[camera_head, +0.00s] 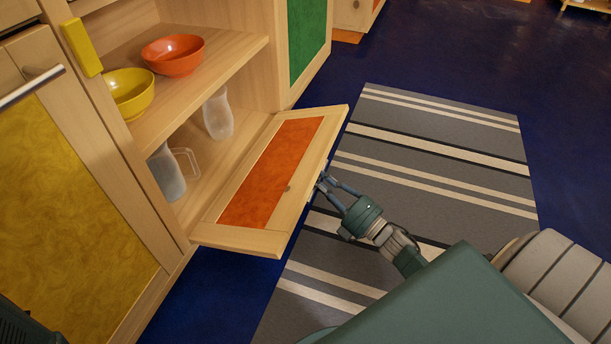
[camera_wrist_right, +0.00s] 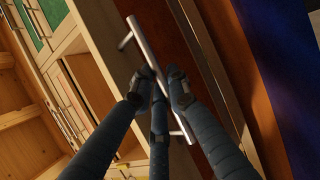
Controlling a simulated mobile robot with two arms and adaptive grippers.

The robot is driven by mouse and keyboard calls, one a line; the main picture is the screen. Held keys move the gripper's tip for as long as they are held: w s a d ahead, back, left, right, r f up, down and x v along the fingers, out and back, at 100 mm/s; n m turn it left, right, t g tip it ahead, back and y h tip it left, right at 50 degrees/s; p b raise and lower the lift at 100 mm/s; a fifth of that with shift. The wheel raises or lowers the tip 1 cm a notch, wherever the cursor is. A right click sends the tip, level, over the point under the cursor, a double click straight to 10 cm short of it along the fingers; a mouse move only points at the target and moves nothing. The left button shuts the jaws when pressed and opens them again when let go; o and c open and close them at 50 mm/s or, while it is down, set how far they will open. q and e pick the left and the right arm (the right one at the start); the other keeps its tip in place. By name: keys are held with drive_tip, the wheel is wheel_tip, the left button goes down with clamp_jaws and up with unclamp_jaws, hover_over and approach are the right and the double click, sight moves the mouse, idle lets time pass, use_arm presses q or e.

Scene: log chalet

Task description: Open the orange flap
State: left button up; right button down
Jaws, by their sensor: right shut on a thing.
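The orange flap (camera_head: 272,172) is a wooden door with an orange panel, hinged along its lower edge at the cabinet. In the head view it is folded down, about level, with the compartment behind it exposed. My right gripper (camera_head: 325,184) is at the flap's outer edge. In the right wrist view, the fingers of my right gripper (camera_wrist_right: 165,88) are closed around a metal bar handle (camera_wrist_right: 143,42). The handle is mostly hidden behind the flap's edge in the head view. My left gripper is out of sight.
On the shelf above stand an orange bowl (camera_head: 173,56) and a yellow bowl (camera_head: 130,91). A clear jug (camera_head: 168,174) and a pale vessel (camera_head: 218,115) stand inside the compartment. A yellow door (camera_head: 75,205) is at left. A striped rug (camera_head: 430,150) covers open floor.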

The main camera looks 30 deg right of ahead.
drive_tip(key=shift+s+d+f+b, duration=0.15)
drive_tip(key=shift+f+b, duration=0.5)
drive_tip(key=shift+f, duration=0.7)
drive_tip(key=shift+s+d+f+b, duration=0.15)
drive_tip(key=shift+f+b, duration=0.45)
drive_tip(key=shift+f, duration=0.75)
drive_tip(key=shift+a, duration=0.1)
drive_tip(key=c, duration=1.7)
unclamp_jaws()
drive_tip(key=shift+s, duration=0.15)
drive_tip(key=shift+r, duration=0.1)
